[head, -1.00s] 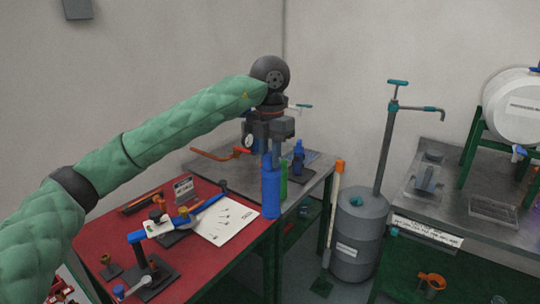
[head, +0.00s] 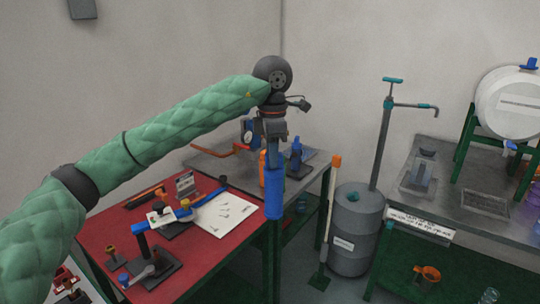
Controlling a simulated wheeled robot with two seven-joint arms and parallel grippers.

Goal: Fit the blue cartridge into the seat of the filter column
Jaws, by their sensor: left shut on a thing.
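A blue cylinder, the blue cartridge (head: 273,192), hangs upright from my left gripper (head: 272,158), which points down and is shut on its top. The cartridge is in front of the right edge of the red-topped table, near the corner of the grey bench. I cannot tell for sure which thing is the filter column. A blue part with a round gauge (head: 247,138) stands on the grey bench, partly behind my left wrist. No seat shows clearly. My right gripper is not in view.
The red table (head: 205,248) carries tools, a white sheet (head: 226,214) and small stands. A dark blue bottle (head: 296,157) and an orange one (head: 262,172) stand on the grey bench. A grey drum (head: 357,230) with a pump stands right, beside an orange-topped post (head: 334,190).

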